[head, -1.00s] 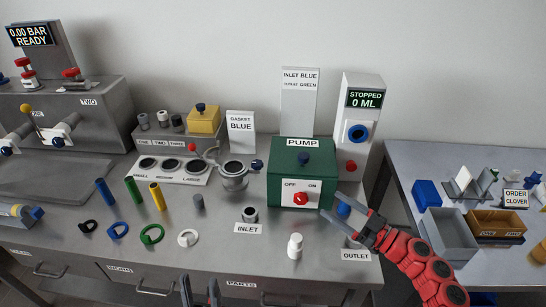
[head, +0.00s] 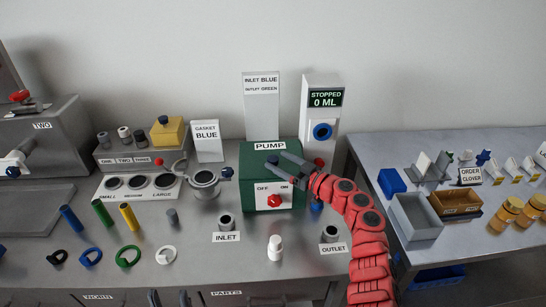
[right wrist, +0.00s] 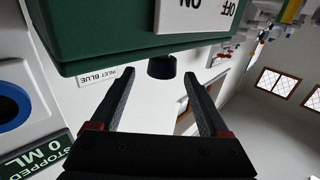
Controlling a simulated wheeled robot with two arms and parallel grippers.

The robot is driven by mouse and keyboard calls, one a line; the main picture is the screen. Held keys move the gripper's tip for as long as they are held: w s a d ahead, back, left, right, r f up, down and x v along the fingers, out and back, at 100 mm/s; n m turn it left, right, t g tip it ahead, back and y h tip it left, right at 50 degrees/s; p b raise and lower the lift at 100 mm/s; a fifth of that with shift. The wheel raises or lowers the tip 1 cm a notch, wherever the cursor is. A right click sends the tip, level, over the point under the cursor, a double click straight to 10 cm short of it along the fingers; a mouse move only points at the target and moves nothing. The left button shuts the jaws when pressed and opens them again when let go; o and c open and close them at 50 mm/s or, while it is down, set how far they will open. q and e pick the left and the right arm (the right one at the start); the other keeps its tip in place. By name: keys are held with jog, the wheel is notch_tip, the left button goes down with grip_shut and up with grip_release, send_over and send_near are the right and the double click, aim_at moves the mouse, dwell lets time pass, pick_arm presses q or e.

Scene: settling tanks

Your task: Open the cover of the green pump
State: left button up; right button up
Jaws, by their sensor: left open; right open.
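The green pump (head: 246,190) stands at the back of the bench under a PUMP label, with an OFF/ON panel and red knob (head: 275,201) on its front. Its top has a dark knob, partly hidden by my right gripper in the head view; the dark knob (right wrist: 161,67) shows clearly in the right wrist view. My right gripper (head: 281,164) is open at the pump's top. In the right wrist view the dark knob lies between and just ahead of the right fingertips (right wrist: 159,76); I see no grip on it. My left gripper (head: 169,298) is open at the bottom edge, far from the pump.
A display post (head: 321,110) reading STOPPED 0 ML stands behind right of the pump. A metal pot (head: 205,189) with a blue-ended handle sits close on its left. A white bottle (head: 275,247) and the inlet and outlet fittings stand in front. A second table (head: 470,235) is at right.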

aim_at(273, 158)
jog(key=shift+x, duration=1.55)
grip_shut()
